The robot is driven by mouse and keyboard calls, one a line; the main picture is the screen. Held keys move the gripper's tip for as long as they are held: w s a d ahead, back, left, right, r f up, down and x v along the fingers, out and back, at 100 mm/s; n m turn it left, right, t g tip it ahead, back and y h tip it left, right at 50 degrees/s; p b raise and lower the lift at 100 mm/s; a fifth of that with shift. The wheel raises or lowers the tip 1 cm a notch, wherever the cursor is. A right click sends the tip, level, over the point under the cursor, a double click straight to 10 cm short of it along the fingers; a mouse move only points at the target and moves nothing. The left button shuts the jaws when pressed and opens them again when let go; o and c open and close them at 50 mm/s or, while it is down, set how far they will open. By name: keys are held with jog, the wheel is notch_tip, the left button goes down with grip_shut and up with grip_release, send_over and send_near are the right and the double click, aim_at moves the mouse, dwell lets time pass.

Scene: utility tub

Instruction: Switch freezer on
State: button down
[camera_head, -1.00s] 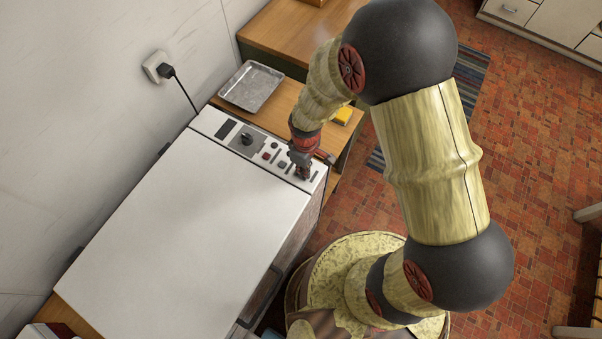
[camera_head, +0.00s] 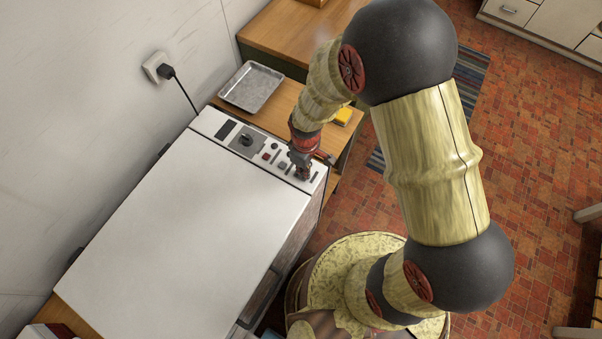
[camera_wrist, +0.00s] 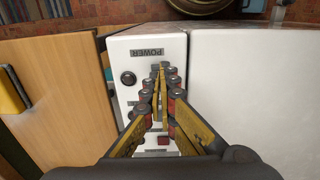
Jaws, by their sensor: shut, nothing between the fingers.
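The white freezer (camera_head: 175,235) stands against the wall, its control panel (camera_head: 207,121) along the end near the wooden counter. In the wrist view, the panel has a "POWER" label (camera_wrist: 146,52) with a round black button (camera_wrist: 128,77) below it to the left. Red buttons lie further down, partly hidden by my fingers. My gripper (camera_head: 303,176) is shut and empty over the panel's right end. In the wrist view, the fingertips (camera_wrist: 160,67) are just below the "POWER" label, to the right of the black button. I cannot tell whether they touch the panel.
A metal tray (camera_head: 251,87) and a yellow sponge (camera_head: 343,116) lie on the wooden counter (camera_head: 284,108) beyond the panel. A black plug (camera_head: 167,72) sits in the wall socket, its cord running down behind the freezer. Tiled floor (camera_head: 535,180) is open at right.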

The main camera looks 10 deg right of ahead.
jog(key=shift+f+b, duration=0.75)
jog(key=shift+f, duration=0.3)
dwell(0.7)
jog(key=shift+r, duration=0.1)
jog(key=shift+r+p, duration=2.6)
jog(key=shift+r, duration=0.85)
jog(key=shift+s, duration=0.1)
jog(key=s+d+r+m+t+b, duration=0.2)
jog(key=s+d+r+m+b, duration=0.1)
jog(key=r, duration=0.5)
jog(key=s+d+r+m+t+b, duration=0.1)
jog(key=s+d+r+m+b, duration=0.3)
jog(key=r, duration=0.4)
jog(key=s+d+r+m+t+b, duration=0.2)
jog(key=s+d+r+m+b, duration=0.1)
jog(key=r, duration=0.6)
jog(key=shift+s+d+t+b, duration=0.3)
jog(key=shift+s+d+b, duration=0.35)
jog(key=shift+s+d, duration=0.35)
